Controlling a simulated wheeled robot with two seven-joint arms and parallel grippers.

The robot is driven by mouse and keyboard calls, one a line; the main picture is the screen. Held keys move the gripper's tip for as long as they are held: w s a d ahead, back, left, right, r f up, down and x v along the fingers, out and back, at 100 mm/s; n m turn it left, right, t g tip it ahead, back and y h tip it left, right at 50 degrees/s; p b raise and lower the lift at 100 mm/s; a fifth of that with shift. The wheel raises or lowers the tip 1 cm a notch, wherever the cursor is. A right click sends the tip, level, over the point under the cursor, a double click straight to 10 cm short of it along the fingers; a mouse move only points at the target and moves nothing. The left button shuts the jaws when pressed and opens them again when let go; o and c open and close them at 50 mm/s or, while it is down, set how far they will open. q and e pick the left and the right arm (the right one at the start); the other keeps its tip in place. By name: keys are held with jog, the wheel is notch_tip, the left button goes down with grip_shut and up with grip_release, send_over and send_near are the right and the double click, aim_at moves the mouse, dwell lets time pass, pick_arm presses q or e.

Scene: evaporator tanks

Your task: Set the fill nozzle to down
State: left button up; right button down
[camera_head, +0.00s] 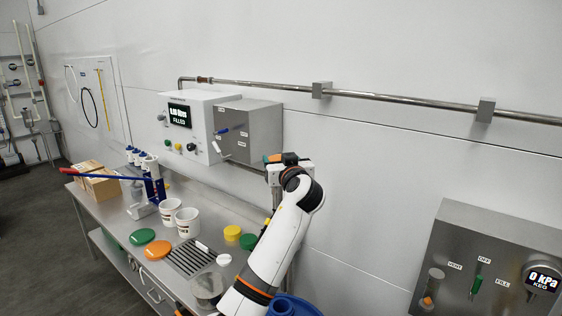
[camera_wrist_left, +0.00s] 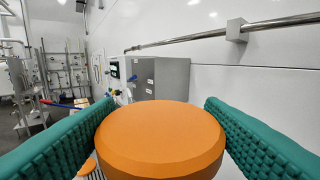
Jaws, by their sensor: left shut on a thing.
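A white and grey filler unit (camera_head: 190,122) hangs on the wall, its display reading FILLED. A blue handle (camera_head: 221,131) and a pale lever (camera_head: 219,150) sit at its steel side box (camera_head: 250,128); I cannot tell which is the fill nozzle or its exact setting. My left gripper (camera_head: 271,160) is right of the box, apart from it. In the left wrist view its green padded fingers are shut on an orange lid (camera_wrist_left: 160,135), which hides much of the scene below. The blue handle also shows in the left wrist view (camera_wrist_left: 131,78). My right gripper is not in view.
A pipe (camera_head: 400,98) runs along the wall. A KEG panel (camera_head: 490,262) is at right.

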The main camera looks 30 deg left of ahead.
pick_arm(q)
notch_tip(320, 180, down, 24)
jog(key=b, duration=2.1)
jog(key=shift+f+b, duration=0.3)
jog(key=shift+f, duration=0.25)
jog(key=o, duration=1.4)
jog(key=b+v, duration=0.2)
jog(key=v, duration=1)
